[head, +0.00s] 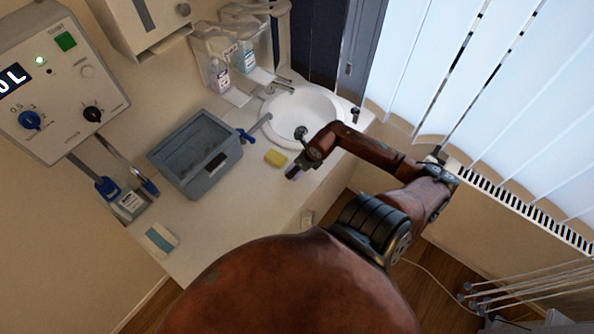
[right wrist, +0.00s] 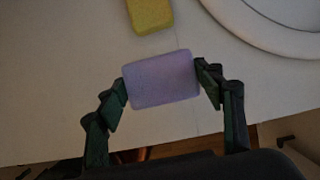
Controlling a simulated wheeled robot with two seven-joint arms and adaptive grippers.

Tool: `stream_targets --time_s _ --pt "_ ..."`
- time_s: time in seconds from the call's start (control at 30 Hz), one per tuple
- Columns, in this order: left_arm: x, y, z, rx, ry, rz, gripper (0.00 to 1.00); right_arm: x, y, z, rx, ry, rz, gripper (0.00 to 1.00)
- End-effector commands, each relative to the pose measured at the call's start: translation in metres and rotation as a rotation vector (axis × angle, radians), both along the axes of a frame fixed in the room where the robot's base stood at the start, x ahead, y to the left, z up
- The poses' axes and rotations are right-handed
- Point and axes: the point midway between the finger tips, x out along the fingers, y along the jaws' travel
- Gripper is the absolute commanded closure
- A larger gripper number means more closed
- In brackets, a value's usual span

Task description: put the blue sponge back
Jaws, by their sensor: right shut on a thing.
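A lavender-blue sponge (right wrist: 162,80) is held between the two fingers of my right gripper (right wrist: 163,84) in the right wrist view, with one finger against each short side. In the head view my right gripper (head: 294,171) is over the front part of the counter, right of the grey bin and in front of the sink, and mostly hides the sponge. A yellow sponge (head: 276,158) lies on the counter close beside it; it also shows in the right wrist view (right wrist: 149,14). I cannot tell the held sponge's exact height above the counter. My left gripper is not in view.
A grey bin (head: 168,160) stands left of the white sink (head: 329,118).

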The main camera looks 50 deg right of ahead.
Motion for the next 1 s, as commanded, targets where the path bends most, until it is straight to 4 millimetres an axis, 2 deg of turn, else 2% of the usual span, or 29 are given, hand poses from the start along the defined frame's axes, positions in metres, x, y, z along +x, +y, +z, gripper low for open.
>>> stream_targets --time_s 0.1,0.2,0.57,0.6,0.83,1.0 --pt "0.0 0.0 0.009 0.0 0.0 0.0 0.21 -0.001 0.002 -0.017 0.005 0.002 -0.003 0.55" --pt "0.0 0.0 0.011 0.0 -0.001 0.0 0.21 -0.001 0.002 -0.026 0.004 0.0 -0.001 0.55" --pt "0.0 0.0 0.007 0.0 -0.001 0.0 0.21 -0.001 0.002 -0.031 0.001 0.001 0.0 0.55" --pt "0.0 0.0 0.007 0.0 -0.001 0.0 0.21 -0.001 0.002 -0.032 0.001 0.001 0.0 0.38" --pt "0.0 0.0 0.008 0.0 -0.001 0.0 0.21 -0.001 0.002 -0.031 0.001 0.001 0.0 0.22" --pt "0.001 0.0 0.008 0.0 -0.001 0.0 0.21 -0.001 0.002 -0.031 0.001 0.001 0.0 0.21"
